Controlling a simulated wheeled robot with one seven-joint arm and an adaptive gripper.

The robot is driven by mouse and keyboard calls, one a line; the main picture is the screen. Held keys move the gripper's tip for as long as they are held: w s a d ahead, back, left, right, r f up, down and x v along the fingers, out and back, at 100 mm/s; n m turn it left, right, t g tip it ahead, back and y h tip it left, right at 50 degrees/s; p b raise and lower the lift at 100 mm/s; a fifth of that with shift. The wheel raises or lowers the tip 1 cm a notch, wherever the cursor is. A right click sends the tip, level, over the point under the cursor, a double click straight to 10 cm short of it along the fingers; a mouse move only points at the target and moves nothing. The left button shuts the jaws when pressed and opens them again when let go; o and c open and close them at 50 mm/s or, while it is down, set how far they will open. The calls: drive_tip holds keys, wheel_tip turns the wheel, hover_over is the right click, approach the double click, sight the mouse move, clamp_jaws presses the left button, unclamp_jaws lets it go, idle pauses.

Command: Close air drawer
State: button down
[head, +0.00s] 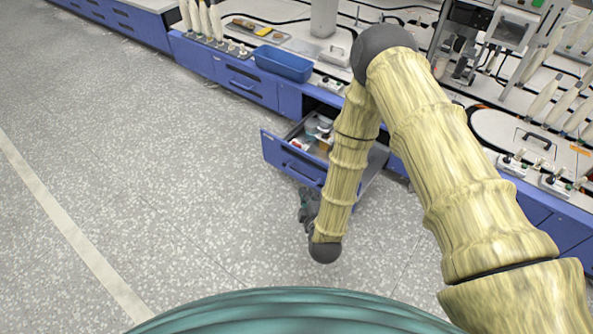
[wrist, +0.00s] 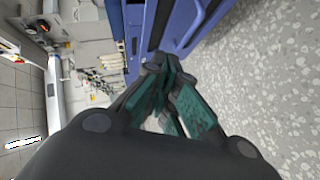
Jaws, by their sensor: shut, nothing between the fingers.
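The blue-fronted drawer (head: 292,160) is pulled out from the bench in the head view, with several small items inside. My arm hides part of its right side. My gripper (head: 306,196) is low in front of the drawer front, near its lower right part, mostly seen beside my arm. In the wrist view my gripper (wrist: 168,75) has its dark green fingers converging at the tips, with nothing seen between them. The tips point toward a blue panel (wrist: 185,22); I cannot tell whether they touch it.
A blue bin (head: 284,64) and a tray (head: 258,31) stand on the bench top above. A closed drawer (head: 243,82) is to the left of the open one. White bobbins (head: 205,20) stand at the bench's back left. The speckled floor (head: 150,150) is clear to the left.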

drive_tip(key=w+a+f+n+t+b, duration=0.2)
drive_tip(key=w+a+f+b, duration=0.1)
drive_tip(key=b, duration=0.2)
drive_tip(key=n+t+b, duration=0.1)
drive_tip(key=b, duration=0.7)
approach(295, 148)
drive_tip(key=w+a, duration=0.2)
drive_tip(key=w, duration=0.1)
drive_tip(key=shift+w+d+f+b, duration=0.3)
drive_tip(key=shift+w+d, duration=0.2)
drive_tip(key=shift+w, duration=0.3)
drive_tip(key=shift+r, duration=0.1)
